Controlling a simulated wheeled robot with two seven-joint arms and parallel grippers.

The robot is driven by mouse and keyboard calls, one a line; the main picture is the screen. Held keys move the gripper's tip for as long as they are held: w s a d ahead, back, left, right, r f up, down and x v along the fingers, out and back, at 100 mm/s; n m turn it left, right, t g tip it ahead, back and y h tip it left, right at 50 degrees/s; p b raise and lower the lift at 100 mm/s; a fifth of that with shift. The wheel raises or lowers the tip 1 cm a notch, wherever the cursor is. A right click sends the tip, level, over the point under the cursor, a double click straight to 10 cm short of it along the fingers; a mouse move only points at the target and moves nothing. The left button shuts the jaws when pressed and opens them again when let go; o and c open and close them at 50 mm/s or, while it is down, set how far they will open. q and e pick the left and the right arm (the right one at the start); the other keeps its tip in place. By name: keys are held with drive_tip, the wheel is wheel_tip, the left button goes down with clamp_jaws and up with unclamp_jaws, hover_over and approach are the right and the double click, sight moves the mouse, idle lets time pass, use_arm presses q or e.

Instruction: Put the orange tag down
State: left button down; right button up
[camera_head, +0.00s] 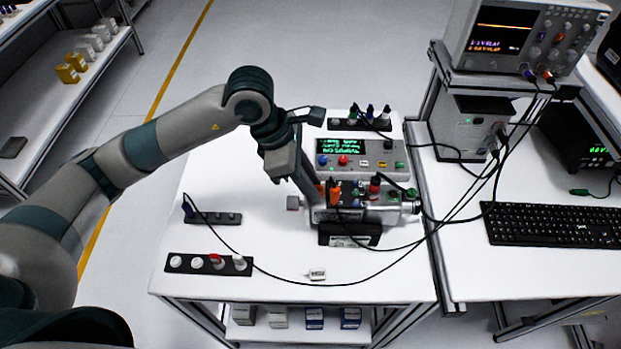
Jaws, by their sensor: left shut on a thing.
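My left arm comes in from the left and my left gripper (318,196) points down at the servo unit (380,212) in the middle of the white table. The gripper is shut on a small orange piece, which looks like the orange tag (334,190). The tag is at the left end of the unit's row of coloured connectors; whether it touches the unit I cannot tell. The fingers partly hide it. My right gripper is not in view.
A grey box with a green-text display (355,147) stands behind the servo unit. A black strip with white and red caps (208,264) lies front left. A white-labelled plug (317,274) lies near the front edge. Black cables cross the table; its left part is mostly clear.

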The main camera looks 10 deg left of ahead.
use_arm(q)
drive_tip(key=shift+f, duration=0.15)
drive_tip(key=c, duration=1.6)
unclamp_jaws()
